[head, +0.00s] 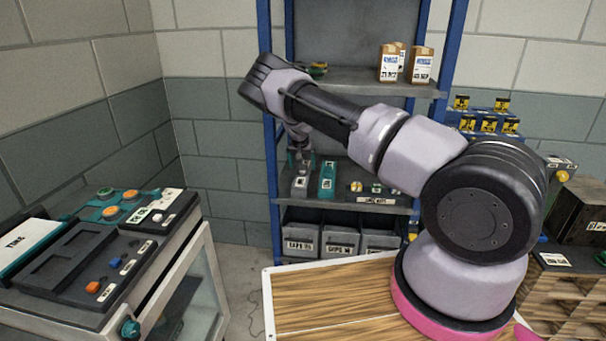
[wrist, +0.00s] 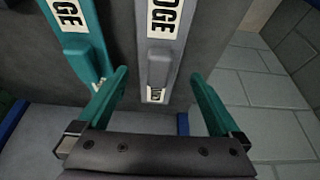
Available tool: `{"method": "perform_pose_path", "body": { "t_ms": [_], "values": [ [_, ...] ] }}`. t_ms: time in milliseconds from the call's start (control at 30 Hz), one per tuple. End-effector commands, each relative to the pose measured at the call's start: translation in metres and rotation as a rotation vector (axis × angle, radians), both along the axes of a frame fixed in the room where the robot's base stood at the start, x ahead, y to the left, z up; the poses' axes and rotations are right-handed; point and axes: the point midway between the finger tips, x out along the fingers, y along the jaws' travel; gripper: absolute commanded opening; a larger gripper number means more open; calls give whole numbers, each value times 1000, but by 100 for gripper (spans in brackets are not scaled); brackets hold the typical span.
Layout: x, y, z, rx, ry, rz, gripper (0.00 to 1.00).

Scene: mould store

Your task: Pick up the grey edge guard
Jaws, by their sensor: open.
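The grey edge guard (wrist: 158,38) has white labels with black letters and a raised grey grip block. Nothing is held, and I cannot tell how far the fingertips are from the guard. In the head view my gripper (head: 300,157) is just above the guard, small and partly hidden. A similar teal guard (wrist: 88,52) lies beside the grey one, close to the left finger.
Small labelled items (head: 357,187) lie further right. The upper shelf (head: 350,82) holds boxes (head: 421,65). Grey bins (head: 340,241) sit below. A control bench (head: 85,250) stands at left.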

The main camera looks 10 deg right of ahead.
Motion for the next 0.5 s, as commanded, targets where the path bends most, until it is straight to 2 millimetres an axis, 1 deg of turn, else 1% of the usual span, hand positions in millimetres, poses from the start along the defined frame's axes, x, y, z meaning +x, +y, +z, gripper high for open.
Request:
{"method": "perform_pose_path", "body": {
  "t_ms": [33,100,300,500],
  "values": [
    [3,-3,-8,-3,1,1,100],
    [8,-5,-16,-3,2,1,100],
    [17,-8,-35,-1,0,0,100],
    [18,-8,-37,0,-1,0,100]
  ]
}}
